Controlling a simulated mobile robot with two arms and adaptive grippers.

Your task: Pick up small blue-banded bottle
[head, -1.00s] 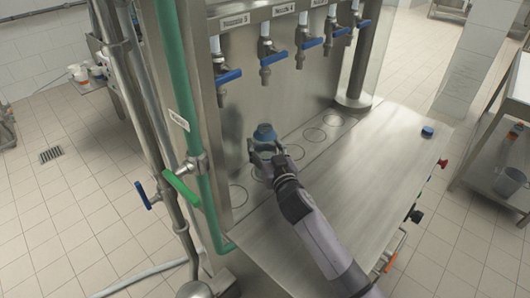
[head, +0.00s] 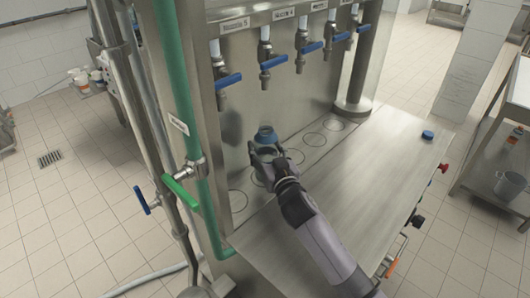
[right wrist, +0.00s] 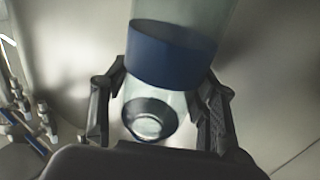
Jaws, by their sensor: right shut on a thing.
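The small bottle (head: 265,135) is clear with a broad blue band. In the head view it is at the fill station's back plate, below the taps. My right gripper (head: 263,153) is shut on it, coming from the front right. In the right wrist view the blue band (right wrist: 172,55) shows large, and the fingers of my right gripper (right wrist: 160,108) stand on both sides of the clear part below the band. One round end of the bottle shows between the fingers. I cannot tell whether the bottle touches the deck. My left gripper is not in view.
Several taps with blue levers (head: 272,62) hang above a deck strip with ring marks (head: 314,140). The steel counter (head: 345,190) is mostly bare, with a blue cap-like piece (head: 427,134) at its right. A green pipe (head: 175,90) with a green-handled valve stands at left.

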